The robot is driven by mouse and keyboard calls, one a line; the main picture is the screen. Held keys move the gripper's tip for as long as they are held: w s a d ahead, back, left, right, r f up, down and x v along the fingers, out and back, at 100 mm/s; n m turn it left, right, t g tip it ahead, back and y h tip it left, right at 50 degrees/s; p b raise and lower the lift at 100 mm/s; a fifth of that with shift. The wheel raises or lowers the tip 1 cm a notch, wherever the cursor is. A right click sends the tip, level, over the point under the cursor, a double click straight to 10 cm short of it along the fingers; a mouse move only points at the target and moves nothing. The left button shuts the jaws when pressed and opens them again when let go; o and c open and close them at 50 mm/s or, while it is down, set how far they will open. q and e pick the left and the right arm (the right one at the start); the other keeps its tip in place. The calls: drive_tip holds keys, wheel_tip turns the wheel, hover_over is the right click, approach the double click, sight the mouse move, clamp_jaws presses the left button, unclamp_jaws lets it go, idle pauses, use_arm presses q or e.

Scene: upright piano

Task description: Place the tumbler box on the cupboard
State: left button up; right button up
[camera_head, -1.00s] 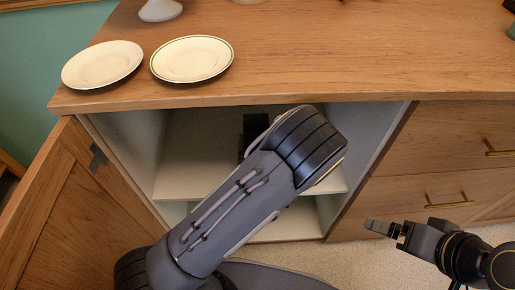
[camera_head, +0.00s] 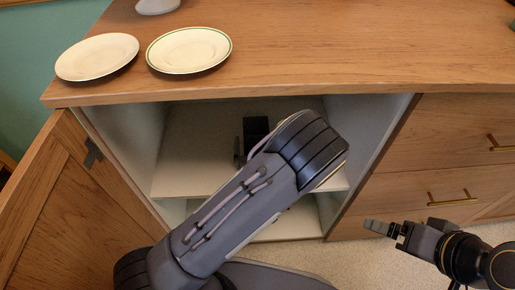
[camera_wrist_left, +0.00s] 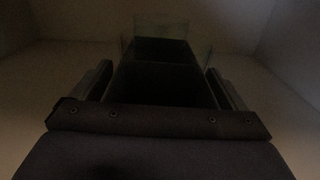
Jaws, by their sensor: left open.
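My left arm reaches into the open cupboard (camera_head: 345,130), over its inner shelf. Its gripper (camera_head: 248,140) is mostly hidden behind the forearm in the head view. In the left wrist view, the fingers of this gripper (camera_wrist_left: 160,88) are spread on either side of a dark box-like thing (camera_wrist_left: 163,52), probably the tumbler box. Faint clear, glass-like edges show around its far end. It is too dark to tell whether the fingers touch it. My right gripper (camera_head: 385,229) is outside, in front of the drawers, seen edge-on with nothing visible in it.
The cupboard door (camera_head: 62,195) stands open at the left. Two plates (camera_head: 97,57) (camera_head: 189,50) lie on the wooden top (camera_head: 330,50) near its left front edge, with a pale object (camera_head: 157,6) behind them. The top's middle is clear. Drawers with brass handles (camera_head: 450,199) are at the right.

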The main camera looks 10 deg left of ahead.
use_arm(q)
drive_tip(key=shift+s+d, duration=0.1)
drive_tip(key=shift+s, duration=0.2)
drive_tip(key=b+v, duration=0.1)
drive_tip(key=v, duration=1)
drive_tip(key=shift+s+r, duration=0.15)
drive_tip(key=shift+s, duration=0.05)
drive_tip(key=shift+d, duration=0.1)
